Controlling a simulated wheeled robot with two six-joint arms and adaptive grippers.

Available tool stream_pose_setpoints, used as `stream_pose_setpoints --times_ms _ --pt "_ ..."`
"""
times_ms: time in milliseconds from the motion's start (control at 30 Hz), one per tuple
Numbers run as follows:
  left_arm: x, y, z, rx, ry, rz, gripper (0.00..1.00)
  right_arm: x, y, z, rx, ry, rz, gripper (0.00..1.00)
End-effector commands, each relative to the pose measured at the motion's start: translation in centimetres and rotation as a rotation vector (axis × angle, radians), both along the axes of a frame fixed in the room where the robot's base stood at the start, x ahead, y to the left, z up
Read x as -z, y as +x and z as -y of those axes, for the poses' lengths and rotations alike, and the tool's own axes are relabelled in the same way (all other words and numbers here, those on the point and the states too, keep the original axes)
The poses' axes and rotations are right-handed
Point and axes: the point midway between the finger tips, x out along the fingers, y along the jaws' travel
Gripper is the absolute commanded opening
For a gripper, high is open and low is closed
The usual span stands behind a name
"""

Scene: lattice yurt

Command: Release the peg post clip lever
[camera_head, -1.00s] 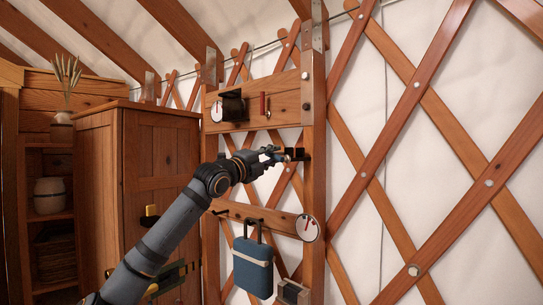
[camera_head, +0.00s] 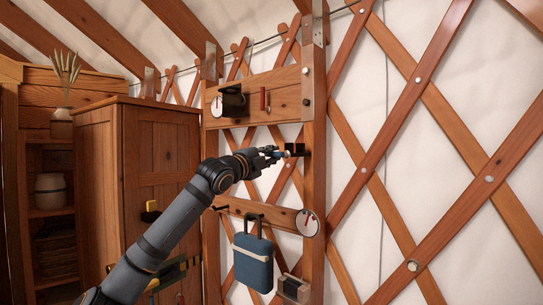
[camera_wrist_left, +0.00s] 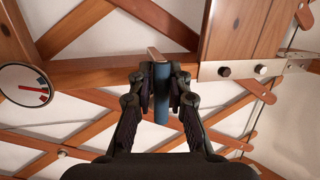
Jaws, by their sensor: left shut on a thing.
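My left gripper (camera_head: 280,152) reaches in from the lower left to a small black clip (camera_head: 296,149) on the upright wooden post (camera_head: 313,180). In the left wrist view my left gripper (camera_wrist_left: 161,82) is shut on a blue lever grip (camera_wrist_left: 161,106), its fingers on either side. A short metal bar (camera_wrist_left: 154,54) shows just beyond the fingertips, in front of the wood. I take the blue grip and bar to be the clip lever. The fingers hide much of it, and its angle is hard to tell. My right gripper is not in view.
A blue case (camera_head: 253,262) hangs below the lower wooden rail (camera_head: 250,209), near a round dial (camera_head: 307,223). A black box (camera_head: 233,100) and a red handle (camera_head: 263,99) are on the upper board. A wooden cabinet (camera_head: 170,150) stands left. The right side shows open lattice wall.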

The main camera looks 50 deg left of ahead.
Motion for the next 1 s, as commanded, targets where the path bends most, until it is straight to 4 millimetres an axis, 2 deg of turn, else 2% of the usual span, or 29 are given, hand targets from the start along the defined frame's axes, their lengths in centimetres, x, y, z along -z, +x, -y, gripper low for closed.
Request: stream_pose_setpoints --times_ms 33,167,567,767,1000 --pt "0.0 0.0 0.0 0.001 0.001 0.002 0.21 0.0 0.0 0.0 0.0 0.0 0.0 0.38" --pt "0.0 0.0 0.0 0.0 0.001 0.001 0.38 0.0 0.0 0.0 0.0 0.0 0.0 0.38" --pt "-0.4 -0.1 -0.2 -0.002 -0.005 0.006 0.38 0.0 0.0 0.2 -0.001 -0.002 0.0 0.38" --pt "-2.4 -0.1 -0.1 0.003 -0.01 0.014 0.38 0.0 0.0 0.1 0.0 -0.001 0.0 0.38" --pt "-6.2 -0.1 0.1 0.006 -0.005 0.011 0.38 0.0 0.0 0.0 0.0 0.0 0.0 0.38"
